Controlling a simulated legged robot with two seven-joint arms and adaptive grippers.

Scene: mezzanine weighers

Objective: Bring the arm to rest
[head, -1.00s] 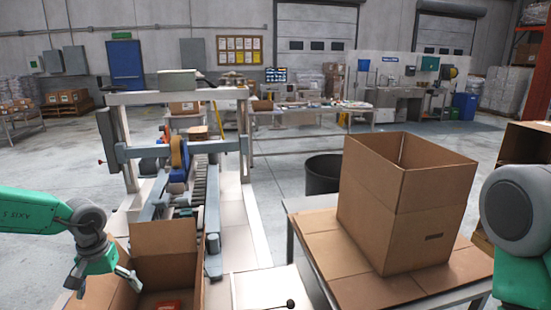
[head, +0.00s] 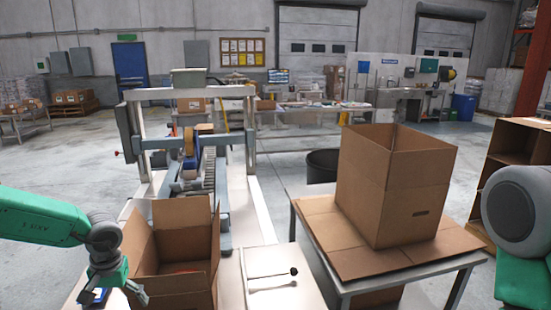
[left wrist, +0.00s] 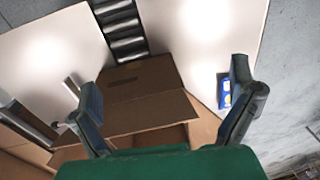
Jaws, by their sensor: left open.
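My left arm comes in from the left in the head view, and its green left gripper (head: 126,288) hangs beside the left flap of an open cardboard box (head: 186,288). In the left wrist view the left gripper (left wrist: 165,95) has its two dark fingers spread wide, with nothing between them. The same box (left wrist: 150,95) lies beyond the fingers. A little of something red (head: 188,268) shows inside the box; most of it is hidden. My right gripper is not in view.
A small blue and yellow item (left wrist: 224,92) lies on the pale surface near the box. A conveyor frame (head: 190,94) stands behind. A larger open carton (head: 400,190) stands on a table (head: 350,262) to the right.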

